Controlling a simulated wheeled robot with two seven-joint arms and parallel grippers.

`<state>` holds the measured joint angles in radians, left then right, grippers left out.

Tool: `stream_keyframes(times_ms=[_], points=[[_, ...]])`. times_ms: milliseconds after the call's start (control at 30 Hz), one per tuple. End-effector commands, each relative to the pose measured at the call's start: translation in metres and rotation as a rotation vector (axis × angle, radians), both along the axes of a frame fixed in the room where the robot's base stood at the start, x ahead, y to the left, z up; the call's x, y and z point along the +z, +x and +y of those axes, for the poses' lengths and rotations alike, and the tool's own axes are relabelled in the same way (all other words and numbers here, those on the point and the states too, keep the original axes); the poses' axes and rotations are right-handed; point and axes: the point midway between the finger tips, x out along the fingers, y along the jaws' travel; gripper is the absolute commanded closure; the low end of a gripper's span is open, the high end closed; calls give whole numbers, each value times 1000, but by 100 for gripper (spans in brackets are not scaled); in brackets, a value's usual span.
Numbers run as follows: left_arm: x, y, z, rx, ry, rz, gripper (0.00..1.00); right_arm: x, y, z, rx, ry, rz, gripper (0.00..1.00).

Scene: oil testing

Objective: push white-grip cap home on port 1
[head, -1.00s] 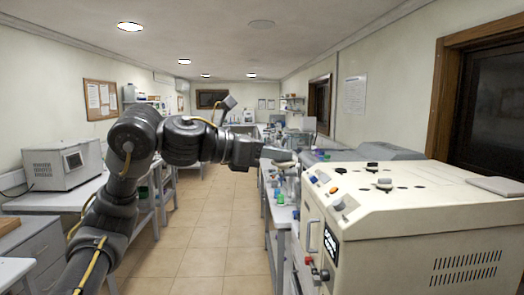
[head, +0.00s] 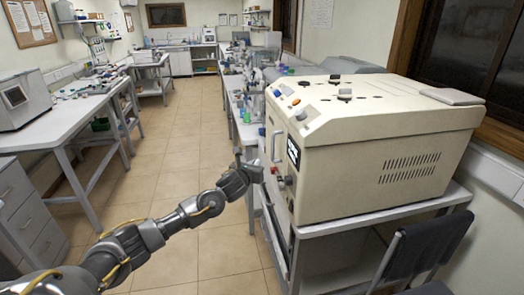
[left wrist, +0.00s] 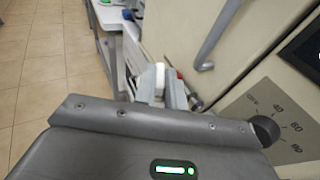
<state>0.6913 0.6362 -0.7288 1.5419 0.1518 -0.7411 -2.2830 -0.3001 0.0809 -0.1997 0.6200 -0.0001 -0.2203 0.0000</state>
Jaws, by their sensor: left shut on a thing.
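My left gripper (head: 257,172) is at the lower front of the cream machine (head: 350,190), beside its small front fittings. In the left wrist view its fingers (left wrist: 164,88) are shut on a white piece, which looks like the white-grip cap (left wrist: 160,78). A red fitting (left wrist: 179,75) shows just beyond the fingers; it also shows in the head view (head: 275,170). Port 1 cannot be made out, and whether the cap touches or sits on a port is hidden by the fingers. My right gripper is not in view.
The machine's handle (head: 279,147) and a dial panel (left wrist: 270,120) are close to my left gripper. A bench with labware (head: 248,105) runs behind it. A dark chair (head: 425,245) stands at right. The aisle floor (head: 185,150) is clear.

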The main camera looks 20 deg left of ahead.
Motion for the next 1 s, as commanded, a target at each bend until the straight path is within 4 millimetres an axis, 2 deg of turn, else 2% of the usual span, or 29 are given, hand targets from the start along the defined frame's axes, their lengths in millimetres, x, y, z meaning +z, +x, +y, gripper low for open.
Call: stream_keyframes(times_ms=[33, 100, 200, 300, 500, 633, 733, 867, 1000], points=[[-7, 7, 23, 90, 14, 1, 100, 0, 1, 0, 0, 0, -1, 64], [-17, 11, 53, 210, 18, -2, 100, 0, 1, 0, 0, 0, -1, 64], [-27, 10, 91, 357, 20, -6, 100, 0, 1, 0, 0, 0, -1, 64], [-34, 2, 122, 474, 19, -9, 100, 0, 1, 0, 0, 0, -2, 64], [-41, -20, 164, 652, 14, -13, 100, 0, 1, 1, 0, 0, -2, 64], [-39, -35, 182, 730, 15, -17, 100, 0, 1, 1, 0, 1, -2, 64], [-30, -45, 189, 767, 16, -25, 100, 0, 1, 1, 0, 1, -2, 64], [-11, -46, 176, 734, 13, -27, 100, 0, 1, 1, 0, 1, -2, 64], [10, -43, 153, 665, 13, -26, 100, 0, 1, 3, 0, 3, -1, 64]])
